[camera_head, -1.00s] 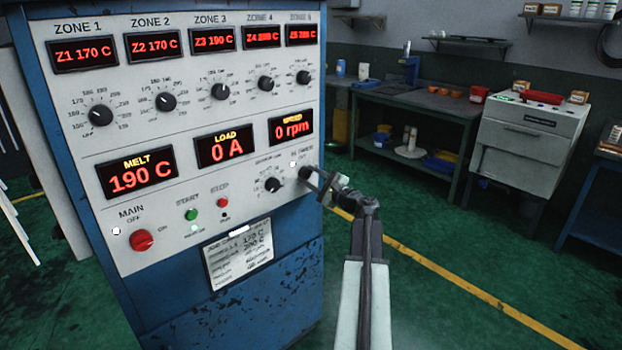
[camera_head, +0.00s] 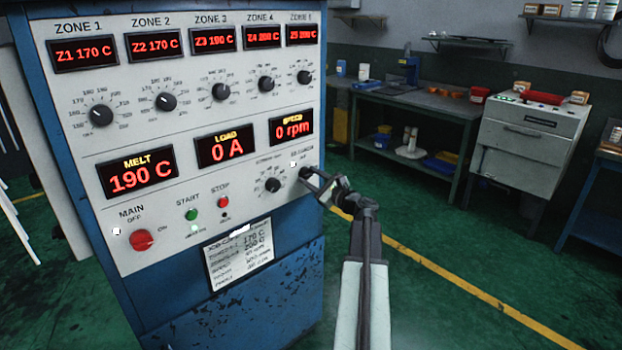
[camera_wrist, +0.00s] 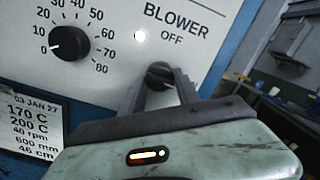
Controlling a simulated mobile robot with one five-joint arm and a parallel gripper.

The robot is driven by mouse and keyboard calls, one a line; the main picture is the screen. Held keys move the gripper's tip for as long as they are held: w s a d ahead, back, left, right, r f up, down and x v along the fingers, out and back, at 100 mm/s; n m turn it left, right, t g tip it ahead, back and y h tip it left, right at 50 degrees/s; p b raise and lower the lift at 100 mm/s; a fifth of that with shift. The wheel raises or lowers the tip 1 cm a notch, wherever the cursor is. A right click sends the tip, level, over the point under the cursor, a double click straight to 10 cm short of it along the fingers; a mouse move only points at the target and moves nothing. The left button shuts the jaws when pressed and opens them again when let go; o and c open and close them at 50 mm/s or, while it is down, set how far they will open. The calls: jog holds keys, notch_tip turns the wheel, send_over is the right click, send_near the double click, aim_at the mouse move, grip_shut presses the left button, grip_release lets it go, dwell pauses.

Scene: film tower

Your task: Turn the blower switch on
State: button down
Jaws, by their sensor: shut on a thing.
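The blower switch is a dark round knob (camera_wrist: 160,74) under the label BLOWER OFF in the wrist view, at the lower right of the panel. A white lamp (camera_wrist: 140,36) shows at its upper left. My gripper (camera_wrist: 160,84) has one finger on each side of the knob and is shut on it. In the head view the gripper (camera_head: 309,176) reaches the knob from the right, and its fingers partly hide the switch there.
The blue cabinet's panel (camera_head: 75,205) holds red displays and several zone dials. A dial with numbers (camera_wrist: 69,43) sits left of the blower knob, above a printed card (camera_head: 240,255). A workbench (camera_head: 425,98) and a grey machine (camera_head: 528,140) stand behind. Green floor is clear at right.

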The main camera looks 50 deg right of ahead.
jog(key=shift+a, duration=0.1)
jog(key=c, duration=0.9)
grip_release()
jog(key=shift+w, duration=0.1)
jog(key=s, duration=0.8)
jog(key=shift+a+f+b, duration=0.3)
jog(key=shift+f, duration=0.05)
